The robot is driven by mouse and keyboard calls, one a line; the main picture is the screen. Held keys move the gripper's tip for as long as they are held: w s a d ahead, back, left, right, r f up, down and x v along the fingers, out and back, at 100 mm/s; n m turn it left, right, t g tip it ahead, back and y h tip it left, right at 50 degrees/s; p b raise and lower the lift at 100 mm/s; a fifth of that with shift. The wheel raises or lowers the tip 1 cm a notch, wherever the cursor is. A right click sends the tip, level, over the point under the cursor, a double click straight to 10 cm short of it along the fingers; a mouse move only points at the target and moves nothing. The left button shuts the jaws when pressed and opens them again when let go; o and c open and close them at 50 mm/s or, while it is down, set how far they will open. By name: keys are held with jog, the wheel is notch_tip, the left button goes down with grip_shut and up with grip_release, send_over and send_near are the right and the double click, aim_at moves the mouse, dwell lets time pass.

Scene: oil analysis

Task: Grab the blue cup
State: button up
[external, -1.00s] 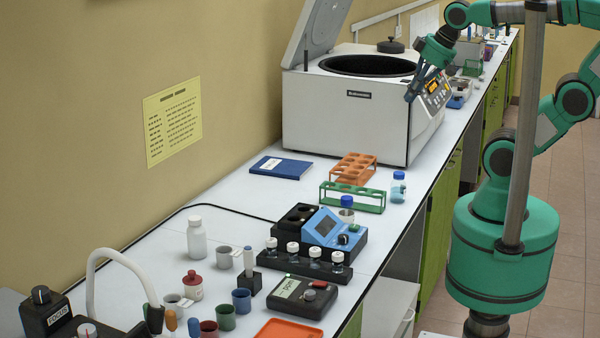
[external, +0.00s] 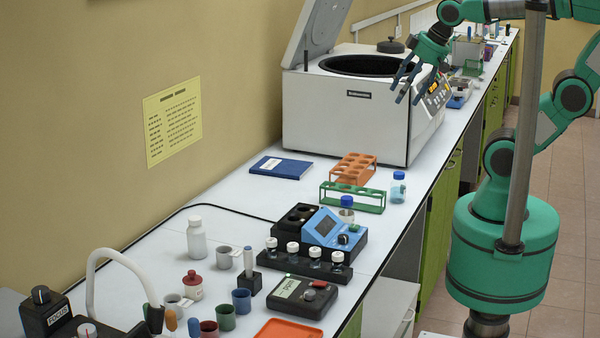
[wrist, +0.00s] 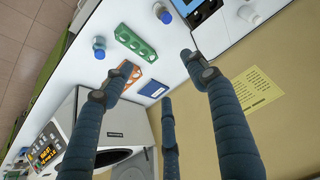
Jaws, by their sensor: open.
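The blue cup (external: 241,300) stands upright on the near part of the white bench, with a green cup (external: 226,317) and a dark red cup (external: 209,329) close to its left. I cannot make it out in the wrist view. My gripper (external: 405,90) is high in front of the centrifuge's right side, far behind the cup. Its dark blue fingers are spread and empty. They also show in the wrist view (wrist: 160,76), pointing over the bench.
The big white centrifuge (external: 345,120) stands at the back with its lid up. Between it and the cup are an orange rack (external: 354,167), a green rack (external: 352,207), a blue instrument (external: 335,229), a vial row and a black scale (external: 302,298). An orange tray (external: 288,330) lies in front.

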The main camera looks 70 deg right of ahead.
jog(key=w+a+f+n+g+y, duration=0.1)
jog(key=w+a+f, duration=0.2)
jog(key=w+a, duration=0.9)
jog(key=w+a+f+n+g, duration=0.1)
jog(key=w+a+f, duration=0.1)
jog(key=w+a, duration=1)
jog(key=s+a+f, duration=0.1)
jog(key=a+f, duration=0.6)
jog(key=a, duration=0.4)
jog(key=s+a+f+n+g, duration=0.1)
jog(key=a+f, duration=0.6)
jog(key=a, duration=0.3)
jog(key=s+a+f+n+p, duration=0.1)
jog(key=a+f, duration=0.6)
jog(key=a, duration=0.4)
jog(key=shift+a+f+g, duration=0.15)
jog(key=shift+a+g, duration=0.2)
jog(key=shift+g, duration=0.05)
jog(key=shift+f, duration=0.1)
send_over(242, 301)
jog(key=d, duration=0.3)
jog(key=shift+w+a+f+b, duration=0.15)
jog(key=shift+f+b, duration=0.1)
jog(key=shift+f, duration=1.85)
jog(key=shift+w+d+f+b, duration=0.1)
jog(key=shift+f+b, duration=0.1)
jog(key=shift+f, duration=1.85)
